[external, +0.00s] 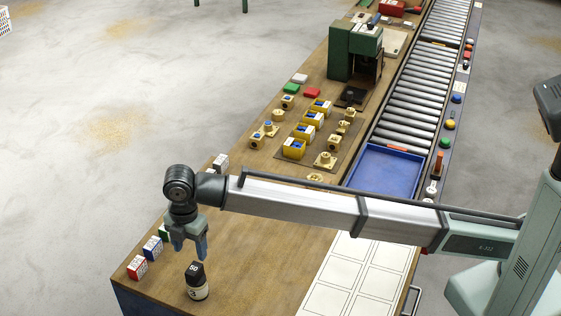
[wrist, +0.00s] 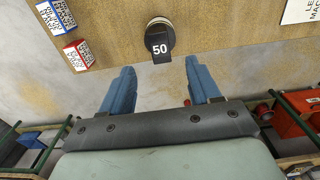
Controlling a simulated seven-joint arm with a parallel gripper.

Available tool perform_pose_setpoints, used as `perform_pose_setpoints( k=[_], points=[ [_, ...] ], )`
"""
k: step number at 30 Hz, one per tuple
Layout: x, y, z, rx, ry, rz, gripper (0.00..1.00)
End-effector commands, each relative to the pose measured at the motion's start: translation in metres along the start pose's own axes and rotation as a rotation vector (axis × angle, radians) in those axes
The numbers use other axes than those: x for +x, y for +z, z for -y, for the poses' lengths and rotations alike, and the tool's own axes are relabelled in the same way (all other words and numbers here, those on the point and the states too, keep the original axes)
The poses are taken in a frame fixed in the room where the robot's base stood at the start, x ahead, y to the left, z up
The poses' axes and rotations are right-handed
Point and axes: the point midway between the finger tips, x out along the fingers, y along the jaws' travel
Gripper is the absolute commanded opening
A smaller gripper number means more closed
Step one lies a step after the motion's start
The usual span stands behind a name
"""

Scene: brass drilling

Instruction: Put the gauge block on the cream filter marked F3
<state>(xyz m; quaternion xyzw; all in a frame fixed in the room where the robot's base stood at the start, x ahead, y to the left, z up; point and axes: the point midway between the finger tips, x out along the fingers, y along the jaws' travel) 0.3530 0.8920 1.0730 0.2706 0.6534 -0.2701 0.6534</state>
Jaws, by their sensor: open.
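The black gauge block (external: 195,272), marked 50, rests upright on top of the cream filter (external: 198,292) near the front left of the bench. The filter shows a dark 3 on its side. In the wrist view the gauge block (wrist: 159,44) lies just beyond the fingertips, and it mostly hides the filter. My gripper (external: 189,252) is open and points down, above and slightly left of the block, clear of it. Its two blue fingers also show in the wrist view, spread apart with nothing between them (wrist: 160,82).
Red (external: 138,267) and blue (external: 153,246) boxes stand left of the gripper along the bench edge, with a green one partly hidden behind it. A white gridded sheet (external: 345,276) lies to the right. A blue tray (external: 385,170) and yellow parts lie farther back. Bare wood lies between.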

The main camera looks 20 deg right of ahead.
Motion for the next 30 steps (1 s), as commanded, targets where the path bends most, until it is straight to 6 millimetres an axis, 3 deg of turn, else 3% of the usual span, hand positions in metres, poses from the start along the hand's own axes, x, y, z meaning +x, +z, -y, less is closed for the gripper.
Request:
perform_pose_setpoints(
  k=[3,9,30],
  points=[
    [-0.017,0.0,-0.001,0.0,0.0,0.0,0.62],
    [-0.032,0.0,0.0,0.0,0.0,0.0,0.62],
    [-0.034,0.003,-0.002,0.008,0.005,0.001,0.62]
  ],
)
